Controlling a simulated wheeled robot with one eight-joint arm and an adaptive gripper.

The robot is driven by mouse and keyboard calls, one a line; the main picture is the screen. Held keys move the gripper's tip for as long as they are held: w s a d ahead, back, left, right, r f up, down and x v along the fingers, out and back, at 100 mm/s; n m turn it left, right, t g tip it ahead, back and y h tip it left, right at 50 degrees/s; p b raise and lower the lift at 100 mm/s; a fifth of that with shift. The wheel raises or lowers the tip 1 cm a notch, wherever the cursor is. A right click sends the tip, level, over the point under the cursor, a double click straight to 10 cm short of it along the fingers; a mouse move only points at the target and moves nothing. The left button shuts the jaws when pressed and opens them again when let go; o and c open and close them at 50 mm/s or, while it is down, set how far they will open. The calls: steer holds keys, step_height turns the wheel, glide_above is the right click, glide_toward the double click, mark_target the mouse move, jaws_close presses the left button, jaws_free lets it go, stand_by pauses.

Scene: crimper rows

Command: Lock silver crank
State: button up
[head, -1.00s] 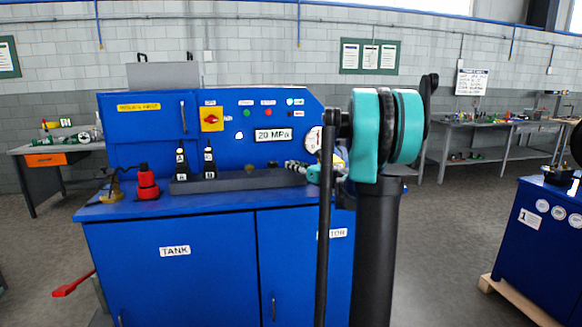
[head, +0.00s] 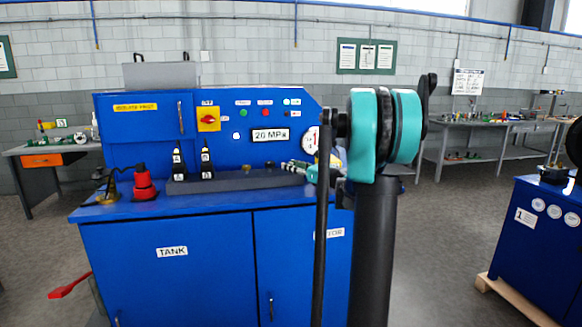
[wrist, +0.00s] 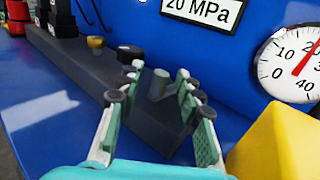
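My gripper (head: 291,166) is open over the dark grey block (wrist: 120,108) on top of the blue machine (head: 165,255). In the wrist view its two green, pad-tipped fingers (wrist: 156,78) stand apart. A short grey peg (wrist: 160,85) rises from the block between the fingers and appears clear of both. I cannot tell for sure whether this peg is the silver crank's handle. A black knob (wrist: 130,54) sits just left of the fingertips, partly hidden by them. In the head view my gripper hides the block's right end.
A pressure gauge (wrist: 290,63) and a yellow block (wrist: 281,143) lie right of my gripper. The blue panel with its 20 MPa sign (head: 269,135) rises behind. Two black-handled levers (head: 206,162) and a red fitting (head: 144,186) stand left. A red lever (head: 69,286) juts out low at left.

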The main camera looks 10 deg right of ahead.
steer(key=v, duration=1.1)
steer(key=shift+s, duration=0.15)
